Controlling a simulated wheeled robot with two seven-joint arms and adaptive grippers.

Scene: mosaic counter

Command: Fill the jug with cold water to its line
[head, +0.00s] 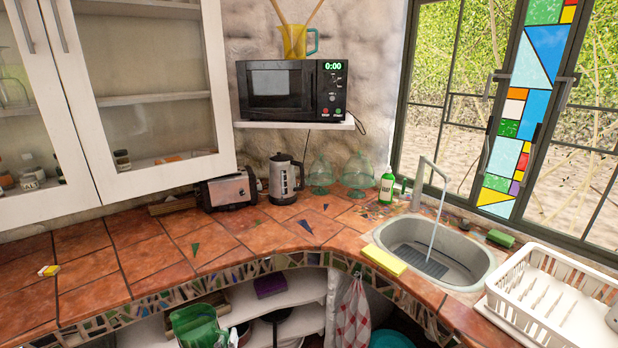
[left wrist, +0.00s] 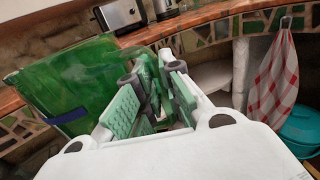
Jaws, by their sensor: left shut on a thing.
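The jug is green and see-through (head: 192,322), low at the bottom edge of the head view, in front of the counter. In the left wrist view the jug (left wrist: 75,85) fills the left side, with a dark blue line (left wrist: 68,118) on its wall. My left gripper (left wrist: 150,98) is shut on the jug's green handle. I cannot make out any water in the jug. The tap (head: 420,178) stands at the sink (head: 375,240), and a thin pale blue stream runs from it into the basin. My right gripper is not in view.
A yellow sponge (head: 384,260) lies on the sink's front rim. A white dish rack (head: 540,320) stands right of the sink, a green soap bottle (head: 386,190) behind it. A checked towel (head: 352,320) hangs below the counter. The tiled counter (head: 150,262) is mostly clear.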

